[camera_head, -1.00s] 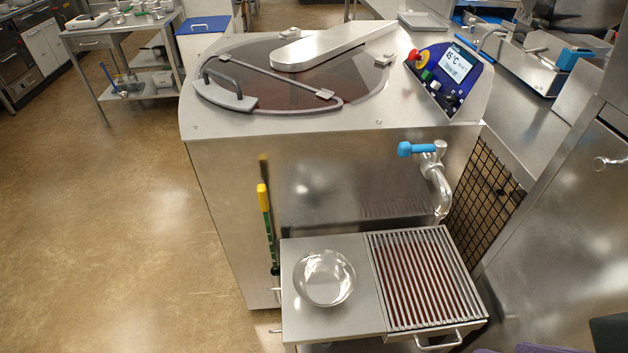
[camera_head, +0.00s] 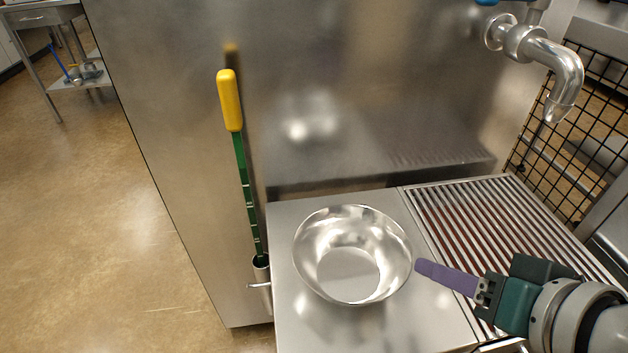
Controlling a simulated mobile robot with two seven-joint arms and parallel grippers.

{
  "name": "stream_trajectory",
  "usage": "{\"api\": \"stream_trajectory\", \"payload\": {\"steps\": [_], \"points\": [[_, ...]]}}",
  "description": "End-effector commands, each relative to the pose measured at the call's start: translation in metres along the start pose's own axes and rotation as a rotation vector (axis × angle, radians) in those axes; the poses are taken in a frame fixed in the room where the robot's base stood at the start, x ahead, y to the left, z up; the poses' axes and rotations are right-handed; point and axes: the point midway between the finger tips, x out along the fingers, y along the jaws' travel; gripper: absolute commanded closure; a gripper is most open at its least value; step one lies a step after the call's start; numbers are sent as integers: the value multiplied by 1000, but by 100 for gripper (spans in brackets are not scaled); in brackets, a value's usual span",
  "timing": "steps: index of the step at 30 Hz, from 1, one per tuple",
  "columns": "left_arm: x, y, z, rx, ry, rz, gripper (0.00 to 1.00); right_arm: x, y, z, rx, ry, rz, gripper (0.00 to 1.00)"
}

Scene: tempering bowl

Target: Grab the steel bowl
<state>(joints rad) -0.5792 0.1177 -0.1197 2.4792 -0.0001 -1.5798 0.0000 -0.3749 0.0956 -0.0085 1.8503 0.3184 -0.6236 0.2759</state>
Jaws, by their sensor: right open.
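The steel bowl (camera_head: 313,268) is round, shiny and empty. It stands upright on the flat steel shelf (camera_head: 440,322) in front of the machine. My right gripper (camera_head: 428,268) comes in from the right, with a purple finger whose tip is close to the bowl's right rim. I cannot tell whether the tip touches the rim. Only one finger shows clearly; the other is hidden. The gripper is open and holds nothing. My left gripper is not in view.
A slatted grate (camera_head: 480,217) adjoins the shelf on the right, under a steel spout (camera_head: 560,75). A yellow-handled green tool (camera_head: 231,100) stands in a holder left of the shelf. A black wire mesh (camera_head: 590,140) is at the right. Open floor lies left.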

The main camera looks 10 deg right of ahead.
Motion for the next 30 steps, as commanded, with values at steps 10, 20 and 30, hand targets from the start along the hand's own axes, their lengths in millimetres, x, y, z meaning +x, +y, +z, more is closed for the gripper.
{"api": "stream_trajectory", "payload": {"steps": [10, 20, 30], "points": [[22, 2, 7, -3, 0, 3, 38, 47, 3, 2, 9, 7, -3, 59], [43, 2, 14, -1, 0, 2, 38, 90, 6, 2, 8, 7, -3, 59], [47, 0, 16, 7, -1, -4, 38, 102, 5, 0, 7, 6, -1, 59]]}}
